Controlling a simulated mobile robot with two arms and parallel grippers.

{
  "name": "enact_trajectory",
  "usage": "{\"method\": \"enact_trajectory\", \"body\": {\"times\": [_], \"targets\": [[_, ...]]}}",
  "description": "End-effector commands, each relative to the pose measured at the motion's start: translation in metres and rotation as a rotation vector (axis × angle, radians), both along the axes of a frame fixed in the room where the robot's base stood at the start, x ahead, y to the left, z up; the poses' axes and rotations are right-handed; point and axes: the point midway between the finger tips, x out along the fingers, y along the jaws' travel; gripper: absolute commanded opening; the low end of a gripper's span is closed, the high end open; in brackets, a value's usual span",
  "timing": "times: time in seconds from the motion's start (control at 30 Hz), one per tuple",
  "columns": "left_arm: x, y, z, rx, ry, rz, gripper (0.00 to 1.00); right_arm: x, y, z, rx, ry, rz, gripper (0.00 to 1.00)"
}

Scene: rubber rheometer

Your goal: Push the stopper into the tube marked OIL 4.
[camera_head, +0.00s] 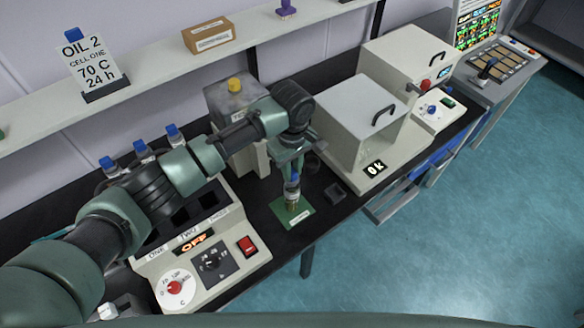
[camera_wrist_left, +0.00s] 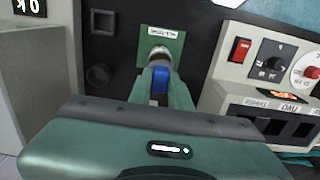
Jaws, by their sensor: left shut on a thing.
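My left gripper (camera_head: 292,170) reaches down over the green mat (camera_head: 304,217) on the black bench and is shut on a blue stopper (camera_head: 293,180). A small tube (camera_head: 292,196) with a metallic or glassy look is directly below the stopper, upright over the mat. In the left wrist view the blue stopper (camera_wrist_left: 160,80) is between my fingers, and the tube (camera_wrist_left: 159,53) shows just beyond it. I cannot tell whether the stopper is seated in the tube or only meets it. No OIL 4 marking is readable. My right gripper is out of view.
The heater block (camera_head: 225,231) with an OFF display stands left of the mat. Several blue-capped tubes (camera_head: 141,148) stand behind it. A white instrument (camera_head: 362,127) with an OK display is to the right. A card (camera_head: 88,62) reading OIL 2 stands on the shelf.

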Motion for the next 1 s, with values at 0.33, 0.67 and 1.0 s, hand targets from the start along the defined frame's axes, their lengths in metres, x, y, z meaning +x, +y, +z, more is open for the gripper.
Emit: {"method": "enact_trajectory", "body": {"times": [0.33, 0.67, 1.0], "targets": [[-0.001, 0.000, -0.009, 0.000, 0.002, 0.000, 0.00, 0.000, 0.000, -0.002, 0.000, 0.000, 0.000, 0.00], [0.000, 0.000, -0.019, -0.001, 0.001, 0.001, 0.00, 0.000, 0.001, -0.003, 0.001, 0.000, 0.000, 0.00], [0.000, 0.000, -0.029, 0.000, 0.001, 0.000, 0.00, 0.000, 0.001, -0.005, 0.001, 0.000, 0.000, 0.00]]}}
